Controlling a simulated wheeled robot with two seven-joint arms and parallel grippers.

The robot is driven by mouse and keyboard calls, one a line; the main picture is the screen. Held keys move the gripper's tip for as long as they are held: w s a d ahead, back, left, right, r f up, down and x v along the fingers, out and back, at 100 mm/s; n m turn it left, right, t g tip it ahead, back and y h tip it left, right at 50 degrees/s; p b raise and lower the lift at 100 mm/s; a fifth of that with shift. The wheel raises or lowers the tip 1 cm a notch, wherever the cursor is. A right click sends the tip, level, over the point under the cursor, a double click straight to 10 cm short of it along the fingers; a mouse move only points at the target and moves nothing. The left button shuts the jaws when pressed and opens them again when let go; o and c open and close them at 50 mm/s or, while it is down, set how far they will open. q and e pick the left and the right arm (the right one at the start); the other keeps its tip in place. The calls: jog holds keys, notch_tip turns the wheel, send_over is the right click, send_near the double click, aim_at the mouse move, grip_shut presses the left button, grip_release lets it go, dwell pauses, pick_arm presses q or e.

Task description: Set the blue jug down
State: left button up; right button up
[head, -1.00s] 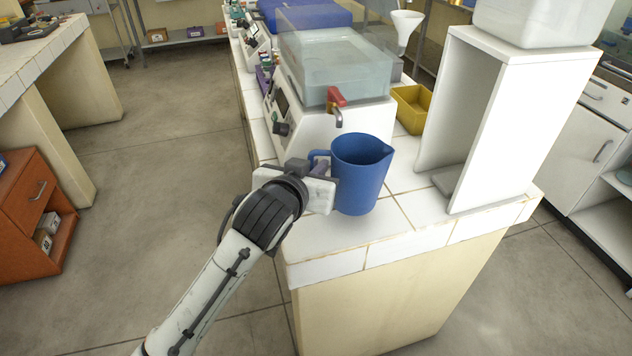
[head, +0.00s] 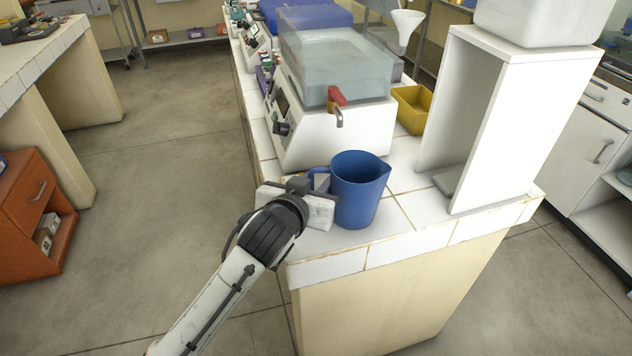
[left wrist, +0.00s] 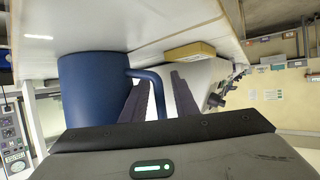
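The blue jug (head: 358,190) stands upright on the white tiled counter (head: 400,225), near its front end, with its handle to the left. In the left wrist view the jug (left wrist: 88,88) shows at left, its base against the counter surface. My left gripper (head: 320,183) is at the handle side. In the wrist view its two dark fingers (left wrist: 160,95) lie on either side of the handle, with a light gap beside it, so they look open around the handle. My right gripper is not in view.
A white water bath (head: 340,125) with a clear tank and red tap stands just behind the jug. A yellow bin (head: 413,108) is behind at right. A white open-fronted stand (head: 510,125) is to the right. Bare tiles lie between jug and stand.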

pick_arm(q)
jog(key=shift+r, duration=0.2)
jog(key=v, duration=1.2)
jog(key=shift+f+p, duration=0.1)
jog(key=shift+p, duration=0.25)
jog(key=shift+f, duration=0.15)
